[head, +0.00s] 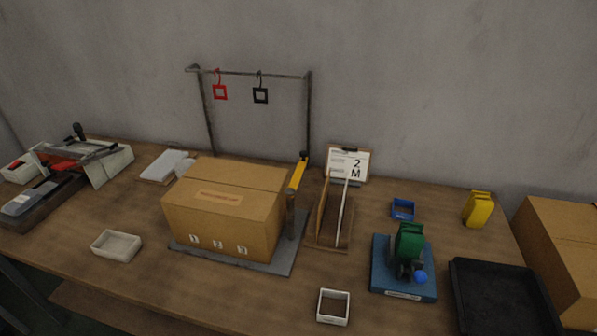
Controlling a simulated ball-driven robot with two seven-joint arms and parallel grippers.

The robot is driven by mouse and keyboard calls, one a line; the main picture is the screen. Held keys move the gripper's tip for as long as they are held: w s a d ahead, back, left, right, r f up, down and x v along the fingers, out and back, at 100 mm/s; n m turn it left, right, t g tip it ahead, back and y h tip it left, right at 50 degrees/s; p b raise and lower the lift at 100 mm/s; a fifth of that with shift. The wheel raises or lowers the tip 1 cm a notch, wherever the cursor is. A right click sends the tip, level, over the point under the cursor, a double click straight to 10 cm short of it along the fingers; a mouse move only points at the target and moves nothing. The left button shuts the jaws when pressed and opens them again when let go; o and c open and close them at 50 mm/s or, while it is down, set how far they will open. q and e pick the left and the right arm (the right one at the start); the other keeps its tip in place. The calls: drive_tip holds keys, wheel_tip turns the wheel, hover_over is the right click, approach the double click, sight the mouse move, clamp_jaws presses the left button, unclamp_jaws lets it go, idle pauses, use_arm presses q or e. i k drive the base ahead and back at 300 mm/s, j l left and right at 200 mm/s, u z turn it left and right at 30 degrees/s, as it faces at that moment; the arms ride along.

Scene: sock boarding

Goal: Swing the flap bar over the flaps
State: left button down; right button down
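A brown cardboard box (224,222) sits on a grey base plate (277,264) at the middle left of the table. The yellow flap bar (298,176) with a black knob sits on a dark post (291,221) at the box's right side. The bar points to the back, beside the box's right edge, and does not lie across the flaps. Neither of my grippers is in view.
A metal rail (262,74) with red and black hanging frames stands behind the box. A wooden rack (330,244) and a "2 M" card (348,163) are to its right. A blue-based device (403,285), a black tray (500,305) and a white dish (117,245) stand around. The front middle is partly clear.

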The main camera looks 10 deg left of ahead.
sight(290, 192)
drive_tip(key=l+z, duration=0.15)
drive_tip(key=z, duration=0.25)
drive_tip(key=k+l+z, duration=0.1)
drive_tip(key=z, duration=0.25)
drive_tip(key=l+z, duration=0.25)
drive_tip(key=z, duration=0.15)
